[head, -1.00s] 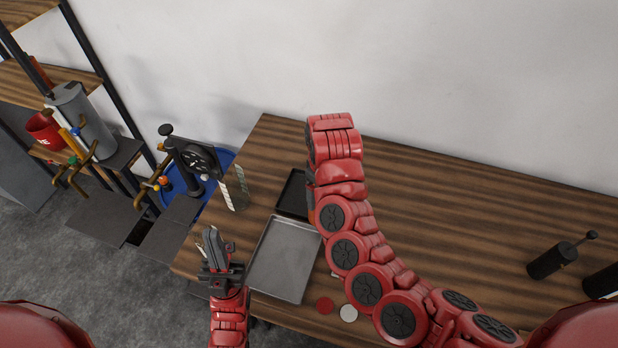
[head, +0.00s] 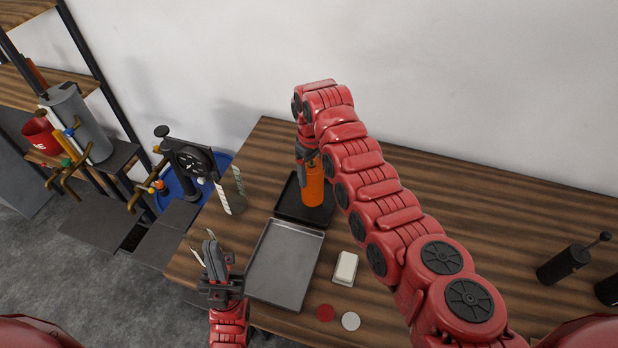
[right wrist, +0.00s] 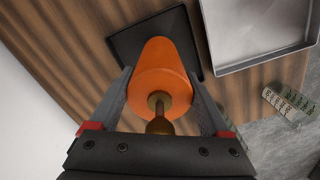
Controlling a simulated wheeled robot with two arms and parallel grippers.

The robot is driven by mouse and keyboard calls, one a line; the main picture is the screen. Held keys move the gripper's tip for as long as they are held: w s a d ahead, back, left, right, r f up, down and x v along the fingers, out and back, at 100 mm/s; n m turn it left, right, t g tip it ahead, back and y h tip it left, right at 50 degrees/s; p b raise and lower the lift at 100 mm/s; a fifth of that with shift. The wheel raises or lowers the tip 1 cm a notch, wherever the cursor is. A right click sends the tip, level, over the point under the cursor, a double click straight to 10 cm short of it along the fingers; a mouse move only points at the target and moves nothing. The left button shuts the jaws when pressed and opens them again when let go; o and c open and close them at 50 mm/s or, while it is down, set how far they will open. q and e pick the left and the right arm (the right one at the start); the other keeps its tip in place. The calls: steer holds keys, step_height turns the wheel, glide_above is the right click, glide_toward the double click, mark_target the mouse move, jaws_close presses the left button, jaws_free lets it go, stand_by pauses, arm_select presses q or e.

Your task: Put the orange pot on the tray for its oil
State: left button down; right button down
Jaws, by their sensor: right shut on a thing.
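The orange pot (head: 312,187) is an orange cylinder with a brass-coloured top, held roughly upright. My right gripper (head: 307,166) is shut on it near its top. In the right wrist view the pot (right wrist: 162,68) sits between the two fingers (right wrist: 160,100). The pot is over the black tray (head: 286,207), which also shows in the right wrist view (right wrist: 125,42); I cannot tell whether it touches it. A grey metal tray (head: 283,265) lies directly in front, empty. My left gripper (head: 203,240) is open and empty, left of the grey tray.
A white block (head: 345,268), a red disc (head: 325,313) and a white disc (head: 350,321) lie right of the grey tray. The table's middle right is clear.

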steer(key=shift+w+a+b, duration=0.65)
steer(key=shift+w+b, duration=0.15)
steer(key=shift+b, duration=1.4)
steer(key=shift+s+d+f+p, duration=0.1)
steer(key=shift+d+f+p, duration=0.1)
steer(key=shift+p, duration=1.05)
steer(key=shift+f, duration=1.3)
steer(key=shift+f, duration=0.1)
jaws_free()
